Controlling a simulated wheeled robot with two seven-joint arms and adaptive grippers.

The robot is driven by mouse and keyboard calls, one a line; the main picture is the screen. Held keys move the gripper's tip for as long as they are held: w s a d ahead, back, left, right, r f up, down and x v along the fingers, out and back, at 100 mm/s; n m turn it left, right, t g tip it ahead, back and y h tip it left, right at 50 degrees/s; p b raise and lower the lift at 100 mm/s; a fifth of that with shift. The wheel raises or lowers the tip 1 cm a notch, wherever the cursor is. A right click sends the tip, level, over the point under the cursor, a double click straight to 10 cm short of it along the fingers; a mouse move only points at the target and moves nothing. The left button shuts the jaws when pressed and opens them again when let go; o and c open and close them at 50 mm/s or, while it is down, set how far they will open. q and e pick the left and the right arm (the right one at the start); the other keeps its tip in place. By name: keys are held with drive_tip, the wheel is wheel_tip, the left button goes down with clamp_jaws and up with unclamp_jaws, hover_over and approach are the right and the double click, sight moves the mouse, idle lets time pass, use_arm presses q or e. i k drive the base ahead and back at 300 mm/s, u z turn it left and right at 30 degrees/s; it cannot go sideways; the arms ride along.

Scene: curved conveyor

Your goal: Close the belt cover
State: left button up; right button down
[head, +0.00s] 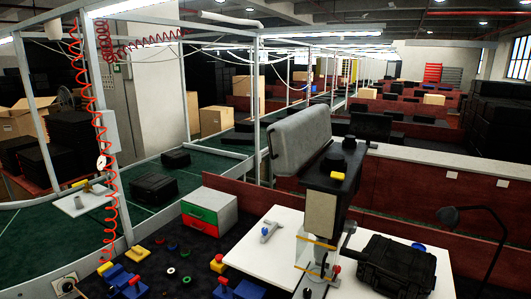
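The belt cover (301,137) is a long grey lid with rounded edges. It stands raised and tilted on its side at the top left of the drill press, so it is open. The drill press (340,172) has a black head with a pale front panel and a yellow button, and it stands over the white table (262,262). Neither of my grippers is in view. The hinge between cover and press cannot be made out clearly.
A black case (396,266) lies on the table right of the press, with a black desk lamp (478,215) beyond. A red, green and grey drawer box (209,216) and several coloured blocks (130,283) lie at left. Red coiled hoses (93,115) hang further left.

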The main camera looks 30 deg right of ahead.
sight(293, 140)
drive_tip(key=u, duration=1.05)
drive_tip(key=i, duration=3.15)
drive_tip(key=z, duration=4.45)
